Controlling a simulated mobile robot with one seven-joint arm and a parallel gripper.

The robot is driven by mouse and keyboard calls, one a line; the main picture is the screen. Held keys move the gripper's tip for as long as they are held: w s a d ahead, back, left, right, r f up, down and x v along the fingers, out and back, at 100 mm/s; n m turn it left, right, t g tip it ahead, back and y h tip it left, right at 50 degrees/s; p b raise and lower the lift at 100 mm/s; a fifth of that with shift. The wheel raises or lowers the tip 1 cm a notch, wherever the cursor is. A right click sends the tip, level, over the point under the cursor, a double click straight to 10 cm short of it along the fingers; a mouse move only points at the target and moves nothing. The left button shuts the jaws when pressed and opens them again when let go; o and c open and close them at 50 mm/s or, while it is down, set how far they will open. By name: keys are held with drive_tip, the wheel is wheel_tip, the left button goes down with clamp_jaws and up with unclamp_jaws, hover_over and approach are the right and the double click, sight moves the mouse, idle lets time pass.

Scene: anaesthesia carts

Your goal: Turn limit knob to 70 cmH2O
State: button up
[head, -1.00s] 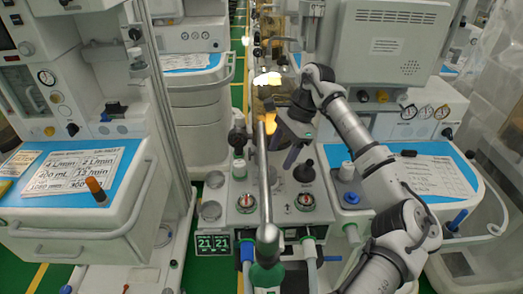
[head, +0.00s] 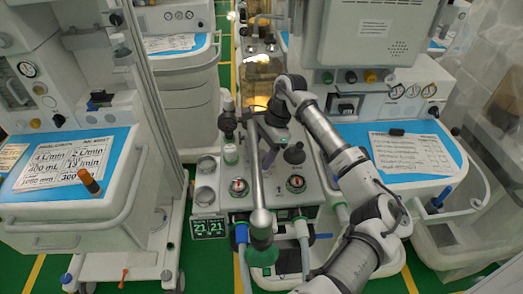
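The middle cart (head: 222,180) carries two round gauges, a black knob (head: 294,153) on a short post, and a green-and-white knob (head: 230,153) at left. I cannot tell for sure which is the limit knob, and no pressure scale is readable. My gripper (head: 264,160) points down above the cart's top, between these two knobs. A grey finger shows just left of the black knob, seemingly apart from it. A metal pole partly hides the gripper, so its opening is unclear. I see nothing held in it.
A small display (head: 208,228) reads 21 and 21. Carts with blue tops stand at left (head: 110,150) and right (head: 375,150). Hoses hang at the middle cart's front.

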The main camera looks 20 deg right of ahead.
drive_tip(key=c, duration=1)
drive_tip(key=shift+b, duration=0.3)
drive_tip(key=shift+f+m+t+b, duration=0.3)
drive_tip(key=shift+m+b, duration=0.5)
drive_tip(key=shift+b, duration=0.4)
drive_tip(key=m+t+b, duration=0.1)
drive_tip(key=m+b, duration=0.1)
drive_tip(key=b, duration=0.1)
drive_tip(key=shift+s+b, duration=0.1)
drive_tip(key=shift+b, duration=0.25)
drive_tip(key=m+t+b, duration=0.1)
drive_tip(key=m+b, duration=0.2)
drive_tip(key=b, duration=0.1)
drive_tip(key=shift+m+h, duration=0.3)
drive_tip(key=shift+s+r+m+t+b, duration=0.1)
drive_tip(key=shift+r+m+t+b, duration=0.1)
drive_tip(key=shift+m+b, duration=0.35)
drive_tip(key=shift+r+m+t+b, duration=0.1)
drive_tip(key=shift+m+t+b, duration=0.1)
drive_tip(key=shift+m+b, duration=0.35)
